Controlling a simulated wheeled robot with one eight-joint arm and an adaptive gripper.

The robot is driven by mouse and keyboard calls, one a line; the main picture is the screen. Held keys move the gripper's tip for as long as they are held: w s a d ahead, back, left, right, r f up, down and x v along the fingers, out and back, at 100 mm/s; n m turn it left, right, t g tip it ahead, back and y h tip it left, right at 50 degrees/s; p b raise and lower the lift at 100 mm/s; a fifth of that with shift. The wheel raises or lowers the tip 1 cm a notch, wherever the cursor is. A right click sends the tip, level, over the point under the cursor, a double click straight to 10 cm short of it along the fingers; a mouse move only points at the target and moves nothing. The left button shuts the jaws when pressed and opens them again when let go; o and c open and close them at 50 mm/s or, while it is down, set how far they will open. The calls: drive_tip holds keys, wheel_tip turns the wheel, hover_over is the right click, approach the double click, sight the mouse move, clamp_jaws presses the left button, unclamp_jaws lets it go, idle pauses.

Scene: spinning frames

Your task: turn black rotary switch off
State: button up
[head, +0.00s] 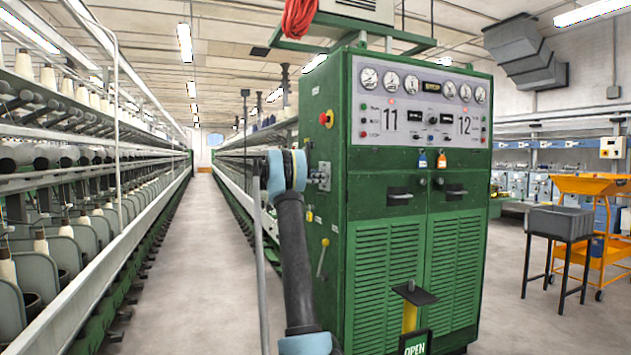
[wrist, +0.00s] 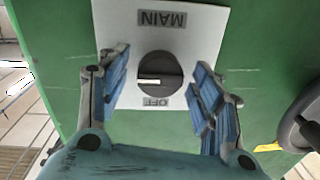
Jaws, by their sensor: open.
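The black rotary switch (wrist: 159,79) is a round knob with a white pointer mark lying about level across it. It sits on a white plate (wrist: 205,20) fixed to a green panel. The plate reads MAIN above the knob and OFF below it, both upside down in the wrist view. My gripper (wrist: 160,84) is open, with one blue-padded finger on each side of the knob. Gaps show between the fingers and the knob, and nothing is held. In the head view my arm reaches to the left side of the green cabinet (head: 377,180); the switch cannot be made out there.
A dark rounded fitting (wrist: 300,122) stands out at the right of the wrist view, near my right finger. In the head view, a red button (head: 326,118) is on the cabinet's side. The aisle (head: 170,260) on the left is clear.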

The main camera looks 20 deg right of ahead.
drive_tip(key=shift+c, duration=0.3)
drive_tip(key=c, duration=1)
drive_tip(key=n, duration=0.4)
drive_tip(key=shift+w+r+n, duration=0.1)
drive_tip(key=shift+r+n, duration=0.05)
drive_tip(key=shift+n, duration=0.25)
drive_tip(key=shift+w+n+g+y, duration=0.1)
drive_tip(key=shift+n+g+y, duration=0.15)
drive_tip(key=shift+n, duration=2.8)
drive_tip(key=shift+w+n+g+y, duration=0.15)
drive_tip(key=shift+n+g, duration=0.2)
drive_tip(key=shift+n, duration=2.7)
drive_tip(key=shift+s+f, duration=0.1)
drive_tip(key=shift+f, duration=0.1)
drive_tip(key=o, duration=1.1)
drive_tip(key=shift+c, duration=0.2)
